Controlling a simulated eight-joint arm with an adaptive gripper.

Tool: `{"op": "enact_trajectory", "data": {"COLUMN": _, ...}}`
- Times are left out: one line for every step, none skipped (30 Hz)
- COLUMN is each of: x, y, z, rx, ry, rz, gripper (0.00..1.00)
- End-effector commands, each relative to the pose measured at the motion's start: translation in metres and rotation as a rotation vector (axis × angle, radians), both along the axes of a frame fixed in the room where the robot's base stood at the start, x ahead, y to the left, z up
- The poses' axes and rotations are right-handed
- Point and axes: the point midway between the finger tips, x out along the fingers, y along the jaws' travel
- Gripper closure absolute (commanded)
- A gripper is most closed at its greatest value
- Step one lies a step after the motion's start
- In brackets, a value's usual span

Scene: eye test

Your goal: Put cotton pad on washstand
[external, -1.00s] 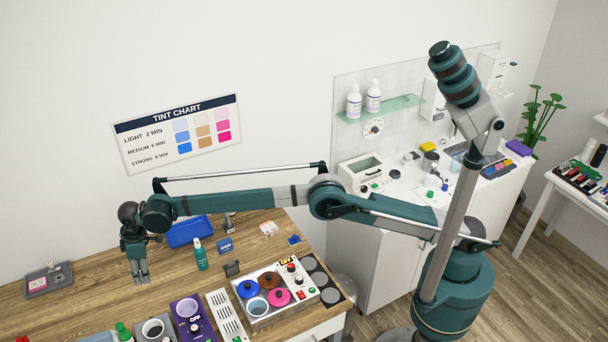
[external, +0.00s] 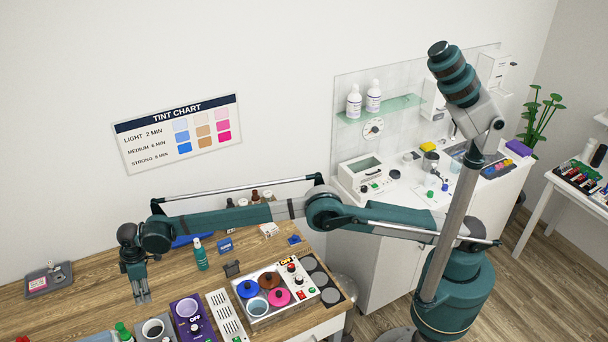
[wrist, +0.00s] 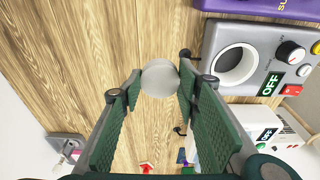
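A round, pale, thick disc, which looks like the cotton pad (wrist: 160,80), shows in the wrist view between and just beyond my fingertips. My gripper (external: 141,298) points down over the left part of the wooden table in the external view. In the wrist view my gripper (wrist: 160,84) has its two green padded fingers spread, one on each side of the disc. I cannot tell if they touch it. I cannot make out the disc in the external view. The washstand (external: 385,265) is the white cabinet by the wall to the right, with a basin in its top.
A grey device with a cup (wrist: 240,62) stands close to the right of the fingers in the wrist view. A green bottle (external: 200,256) and a warmer with coloured pots (external: 300,305) stand on the table (external: 80,305). The washstand top holds a white box (external: 362,175) and small items.

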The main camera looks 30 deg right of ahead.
Motion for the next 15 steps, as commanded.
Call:
{"op": "enact_trajectory", "data": {"x": 0.0, "y": 0.0, "z": -0.008, "rx": 0.0, "ry": 0.0, "rz": 0.0, "gripper": 0.72}}
{"op": "enact_trajectory", "data": {"x": 0.0, "y": 0.0, "z": -0.012, "rx": 0.0, "ry": 0.0, "rz": 0.0, "gripper": 0.72}}
{"op": "enact_trajectory", "data": {"x": 0.0, "y": 0.0, "z": -0.018, "rx": 0.0, "ry": 0.0, "rz": 0.0, "gripper": 0.72}}
{"op": "enact_trajectory", "data": {"x": 0.0, "y": 0.0, "z": -0.022, "rx": 0.0, "ry": 0.0, "rz": 0.0, "gripper": 0.72}}
{"op": "enact_trajectory", "data": {"x": 0.0, "y": 0.0, "z": -0.026, "rx": 0.0, "ry": 0.0, "rz": 0.0, "gripper": 0.72}}
{"op": "enact_trajectory", "data": {"x": 0.0, "y": 0.0, "z": -0.031, "rx": 0.0, "ry": 0.0, "rz": 0.0, "gripper": 0.72}}
{"op": "enact_trajectory", "data": {"x": 0.0, "y": 0.0, "z": -0.034, "rx": 0.0, "ry": 0.0, "rz": 0.0, "gripper": 0.72}}
{"op": "enact_trajectory", "data": {"x": 0.0, "y": 0.0, "z": -0.036, "rx": 0.0, "ry": 0.0, "rz": 0.0, "gripper": 0.72}}
{"op": "enact_trajectory", "data": {"x": 0.0, "y": 0.0, "z": -0.039, "rx": 0.0, "ry": 0.0, "rz": 0.0, "gripper": 0.72}}
{"op": "enact_trajectory", "data": {"x": 0.0, "y": 0.0, "z": -0.041, "rx": 0.0, "ry": 0.0, "rz": 0.0, "gripper": 0.72}}
{"op": "enact_trajectory", "data": {"x": 0.0, "y": 0.0, "z": -0.042, "rx": 0.0, "ry": 0.0, "rz": 0.0, "gripper": 0.72}}
{"op": "enact_trajectory", "data": {"x": 0.0, "y": 0.0, "z": -0.043, "rx": 0.0, "ry": 0.0, "rz": 0.0, "gripper": 0.72}}
{"op": "enact_trajectory", "data": {"x": 0.0, "y": 0.0, "z": -0.043, "rx": 0.0, "ry": 0.0, "rz": 0.0, "gripper": 0.72}}
{"op": "enact_trajectory", "data": {"x": 0.0, "y": 0.0, "z": -0.043, "rx": 0.0, "ry": 0.0, "rz": 0.0, "gripper": 0.72}}
{"op": "enact_trajectory", "data": {"x": 0.0, "y": 0.0, "z": -0.043, "rx": 0.0, "ry": 0.0, "rz": 0.0, "gripper": 0.72}}
